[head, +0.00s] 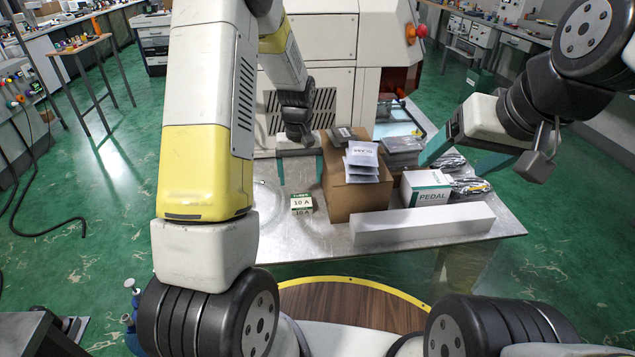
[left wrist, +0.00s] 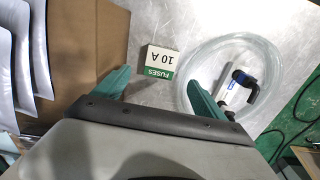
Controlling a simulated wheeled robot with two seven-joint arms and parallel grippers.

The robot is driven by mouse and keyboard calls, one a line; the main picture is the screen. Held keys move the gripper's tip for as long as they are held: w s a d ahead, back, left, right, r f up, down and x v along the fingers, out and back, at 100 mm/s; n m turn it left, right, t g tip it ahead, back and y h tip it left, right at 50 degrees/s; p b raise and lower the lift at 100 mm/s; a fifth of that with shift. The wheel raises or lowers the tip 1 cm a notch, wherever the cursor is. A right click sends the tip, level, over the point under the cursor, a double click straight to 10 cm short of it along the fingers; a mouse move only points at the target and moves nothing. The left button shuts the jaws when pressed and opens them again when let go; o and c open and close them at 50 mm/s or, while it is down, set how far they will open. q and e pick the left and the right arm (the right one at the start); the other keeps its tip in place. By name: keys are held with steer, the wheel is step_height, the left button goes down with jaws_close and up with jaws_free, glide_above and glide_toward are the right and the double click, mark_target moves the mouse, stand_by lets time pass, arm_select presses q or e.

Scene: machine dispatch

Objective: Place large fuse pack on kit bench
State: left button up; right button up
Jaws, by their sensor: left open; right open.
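The fuse pack (head: 301,203), a small white and green box marked "10 A", lies on the steel-topped bench (head: 278,238), left of a brown carton. I cannot tell whether this is the kit bench. In the left wrist view the pack (left wrist: 161,61) reads "FUSES 10 A" and lies just beyond the fingertips, roughly between their lines. My left gripper (head: 299,180) is open and empty, behind the pack; its teal fingers also show in the left wrist view (left wrist: 159,78). My right gripper (head: 462,162) is open and empty, over the right side of the bench.
The brown carton (head: 357,200) has grey-white packets on top. Right of it stand a white "PEDAL" box (head: 427,190), a long white block (head: 423,224) and silver bags (head: 470,186). A coiled clear hose (left wrist: 187,88) lies beside the pack. A large machine (head: 325,85) stands behind.

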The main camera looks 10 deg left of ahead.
mark_target(301, 198)
arm_select(q)
steer(key=f, duration=0.8)
steer(key=shift+w+a, duration=0.1)
steer(key=shift+w, duration=0.2)
steer(key=c, duration=1.4)
